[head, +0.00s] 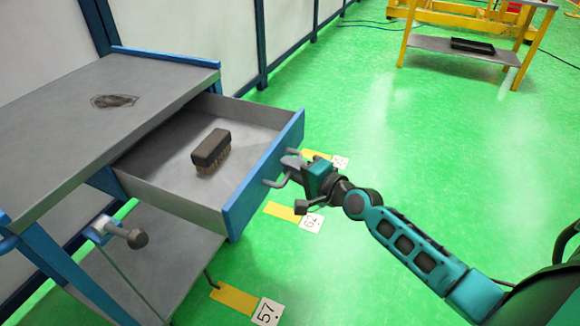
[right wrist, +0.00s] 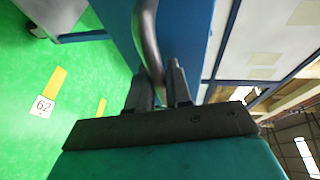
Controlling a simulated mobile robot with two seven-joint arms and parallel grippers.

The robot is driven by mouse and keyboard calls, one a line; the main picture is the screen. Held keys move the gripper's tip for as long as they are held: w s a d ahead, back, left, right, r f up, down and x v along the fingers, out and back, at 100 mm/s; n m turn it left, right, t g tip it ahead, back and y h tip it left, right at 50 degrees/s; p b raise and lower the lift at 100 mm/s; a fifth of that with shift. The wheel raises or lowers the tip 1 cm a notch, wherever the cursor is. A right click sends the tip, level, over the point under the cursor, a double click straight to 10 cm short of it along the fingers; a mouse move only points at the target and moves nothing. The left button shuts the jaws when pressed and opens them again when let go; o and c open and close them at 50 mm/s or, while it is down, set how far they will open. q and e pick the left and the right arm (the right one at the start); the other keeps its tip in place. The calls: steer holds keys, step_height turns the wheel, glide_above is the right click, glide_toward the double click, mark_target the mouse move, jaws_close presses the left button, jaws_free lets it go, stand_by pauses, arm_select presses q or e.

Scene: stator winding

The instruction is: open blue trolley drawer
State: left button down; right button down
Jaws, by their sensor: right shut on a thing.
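The blue trolley (head: 60,130) with a grey top stands at the left in the head view. Its drawer (head: 269,171) is pulled far out, with a blue front and grey inside. A brush (head: 211,148) with a dark back lies in the drawer. My right gripper (head: 291,168) is at the drawer front, shut on the grey bar handle. In the right wrist view the handle (right wrist: 147,45) passes between the two dark fingers (right wrist: 160,88). My left gripper is not in view.
A vise-like clamp (head: 122,234) is on the trolley's side below the drawer. A lower shelf (head: 165,270) is under it. A yellow table (head: 465,48) stands at the back right. The green floor (head: 430,150) between is clear, with numbered markers (head: 267,312).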

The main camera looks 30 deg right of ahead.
steer(key=c, duration=1.1)
jaws_free()
steer(key=shift+c, duration=0.2)
steer(key=shift+p+v, duration=0.3)
steer(key=shift+v, duration=6.15)
steer(key=shift+a, duration=0.1)
